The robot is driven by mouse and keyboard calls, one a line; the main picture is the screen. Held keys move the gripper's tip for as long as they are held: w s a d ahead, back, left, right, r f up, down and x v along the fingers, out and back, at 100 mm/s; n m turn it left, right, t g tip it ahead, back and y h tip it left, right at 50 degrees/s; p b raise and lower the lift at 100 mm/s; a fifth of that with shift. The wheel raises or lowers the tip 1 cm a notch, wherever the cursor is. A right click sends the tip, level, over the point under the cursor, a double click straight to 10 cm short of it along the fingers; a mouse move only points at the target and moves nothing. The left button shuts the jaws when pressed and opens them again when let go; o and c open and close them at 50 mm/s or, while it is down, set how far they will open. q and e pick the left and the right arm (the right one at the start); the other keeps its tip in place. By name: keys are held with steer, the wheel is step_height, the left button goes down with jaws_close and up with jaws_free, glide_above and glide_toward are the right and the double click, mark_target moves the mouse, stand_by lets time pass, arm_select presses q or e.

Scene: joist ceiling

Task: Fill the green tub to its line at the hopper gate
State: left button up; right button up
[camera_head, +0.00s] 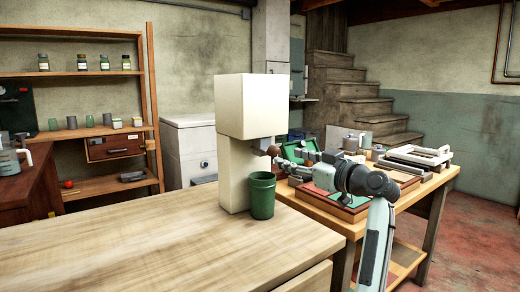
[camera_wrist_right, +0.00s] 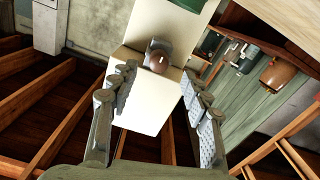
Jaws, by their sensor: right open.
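The green tub (camera_head: 262,196) stands upright on the wooden counter, against the foot of the cream hopper (camera_head: 246,106) and below its gate knob. My right gripper (camera_head: 284,157) reaches in from the right, close to the knob. In the right wrist view, which is upside down, the open right gripper (camera_wrist_right: 158,76) has the knob (camera_wrist_right: 158,58) between or just beyond its fingertips; contact cannot be told. The tub's inside and fill line are hidden. My left gripper is out of view.
The counter (camera_head: 150,245) is clear left of the hopper. A lower work table (camera_head: 345,228) with trays and several tools stands behind my right arm. Shelves (camera_head: 75,72) with jars and cups line the left wall.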

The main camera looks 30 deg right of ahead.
mark_target(278, 152)
steer(key=shift+w+r, duration=0.1)
steer(key=shift+w, duration=0.3)
steer(key=shift+w+r, duration=0.1)
steer(key=shift+w, duration=0.25)
steer(key=w, duration=0.3)
steer(key=w+p, duration=0.1)
steer(key=shift+w+a, duration=0.25)
steer(key=shift+w, duration=0.15)
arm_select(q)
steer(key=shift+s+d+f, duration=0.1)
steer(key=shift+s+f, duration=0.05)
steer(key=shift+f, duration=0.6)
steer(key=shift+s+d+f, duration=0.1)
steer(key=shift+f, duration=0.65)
arm_select(e)
steer(key=shift+w, duration=0.75)
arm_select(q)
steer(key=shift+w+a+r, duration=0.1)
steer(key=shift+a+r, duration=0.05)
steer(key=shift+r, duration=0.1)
arm_select(e)
jaws_close()
